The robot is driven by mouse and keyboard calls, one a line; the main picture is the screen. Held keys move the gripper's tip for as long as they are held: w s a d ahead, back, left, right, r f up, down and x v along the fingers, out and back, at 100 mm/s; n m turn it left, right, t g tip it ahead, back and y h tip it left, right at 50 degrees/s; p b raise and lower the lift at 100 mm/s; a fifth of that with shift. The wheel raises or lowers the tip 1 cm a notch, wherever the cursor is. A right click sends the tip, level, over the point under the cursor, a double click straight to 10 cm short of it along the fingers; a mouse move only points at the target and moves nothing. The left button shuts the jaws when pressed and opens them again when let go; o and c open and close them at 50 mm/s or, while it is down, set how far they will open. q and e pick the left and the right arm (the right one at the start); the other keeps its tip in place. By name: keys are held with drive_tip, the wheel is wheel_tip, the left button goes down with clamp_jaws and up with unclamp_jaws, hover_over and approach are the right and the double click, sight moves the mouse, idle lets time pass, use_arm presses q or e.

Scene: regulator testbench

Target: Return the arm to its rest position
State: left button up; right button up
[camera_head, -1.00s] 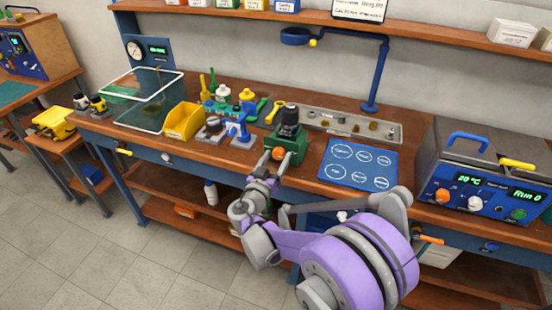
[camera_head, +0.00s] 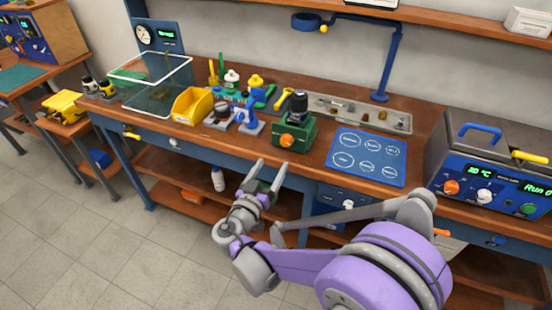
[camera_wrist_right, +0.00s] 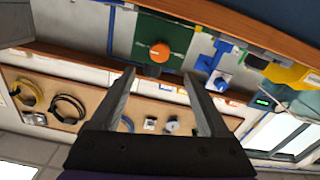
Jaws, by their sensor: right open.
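My right gripper (camera_head: 270,176) is open and empty, in front of the bench's front edge. Its two grey fingers also show in the right wrist view (camera_wrist_right: 160,92), spread apart with nothing between them. My right arm comes in from the lower right in the head view. A green fixture (camera_head: 293,134) with an orange knob and a black part on top stands on the bench beyond the fingertips, apart from them. The fixture shows in the right wrist view too (camera_wrist_right: 176,40). My left gripper is not in view.
The wooden bench (camera_head: 322,150) holds a yellow bin (camera_head: 191,106), a glass tank (camera_head: 155,97), a blue mat (camera_head: 366,160), a metal parts tray (camera_head: 345,113) and a bath unit (camera_head: 490,175) at right. A shelf runs below. Floor (camera_head: 150,265) is open at the lower left.

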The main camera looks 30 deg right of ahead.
drive_tip(key=shift+s+a, duration=0.2)
drive_tip(key=shift+a, duration=0.05)
idle(0.3)
drive_tip(key=s+d+f+n+g+y+p, duration=0.1)
drive_tip(key=s+n+g+y+p, duration=0.15)
drive_tip(key=s, duration=0.35)
drive_tip(key=s+d+f+n+g+y+p, duration=0.1)
drive_tip(key=s+d+g+y+p, duration=0.2)
drive_tip(key=s, duration=0.4)
drive_tip(key=s+a+n+y+p, duration=0.1)
drive_tip(key=s+a+n+y, duration=0.3)
drive_tip(key=s+a+y, duration=0.4)
drive_tip(key=shift+s+a+g+p, duration=0.35)
drive_tip(key=shift+a+g, duration=0.1)
drive_tip(key=shift+a, duration=0.7)
